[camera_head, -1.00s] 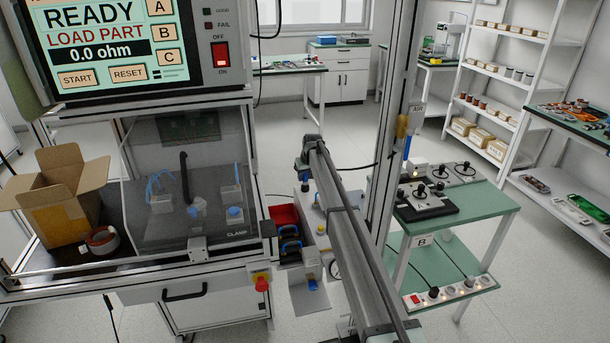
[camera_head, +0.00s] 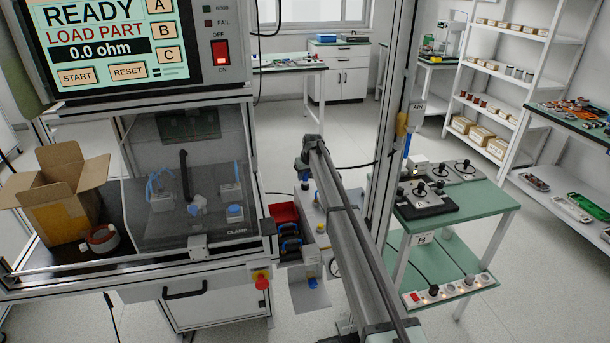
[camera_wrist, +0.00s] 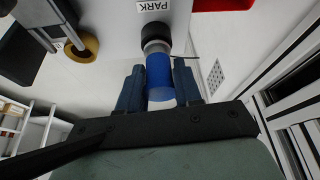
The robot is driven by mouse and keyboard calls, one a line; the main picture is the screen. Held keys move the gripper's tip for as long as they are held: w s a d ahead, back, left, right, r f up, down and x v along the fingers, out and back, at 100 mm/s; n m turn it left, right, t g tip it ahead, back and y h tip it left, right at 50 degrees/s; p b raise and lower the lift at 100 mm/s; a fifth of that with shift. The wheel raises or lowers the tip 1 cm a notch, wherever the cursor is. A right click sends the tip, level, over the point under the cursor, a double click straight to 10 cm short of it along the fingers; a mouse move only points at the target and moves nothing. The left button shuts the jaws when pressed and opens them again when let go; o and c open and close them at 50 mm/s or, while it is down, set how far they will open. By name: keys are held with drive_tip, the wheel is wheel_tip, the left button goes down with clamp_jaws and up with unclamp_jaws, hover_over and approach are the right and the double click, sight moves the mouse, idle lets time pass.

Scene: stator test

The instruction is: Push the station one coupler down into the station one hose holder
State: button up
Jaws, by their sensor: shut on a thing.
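My gripper (camera_wrist: 159,78) is shut on a blue cylindrical coupler (camera_wrist: 159,70) in the wrist view, with one dark finger on each side. A pale, clear-looking end of the coupler shows between the fingers, close to the gripper body. At its far end is a metal collar (camera_wrist: 156,46), then a black round part (camera_wrist: 155,33) against a white surface marked PARK. I cannot tell whether this black part is the hose holder or how deep the coupler sits in it. In the head view my arm hides the gripper and coupler.
In the wrist view, a yellow-rimmed round part (camera_wrist: 82,48) is at the upper left and a red edge (camera_wrist: 222,4) at the upper right. In the head view, a red bin (camera_head: 284,213) is left of my arm, beside the clear-covered test station (camera_head: 190,240).

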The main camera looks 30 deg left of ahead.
drive_tip(key=shift+f, duration=0.15)
drive_tip(key=o, duration=1.2)
drive_tip(key=v, duration=1.3)
drive_tip(key=shift+d+r, duration=0.2)
drive_tip(key=shift+r, duration=0.15)
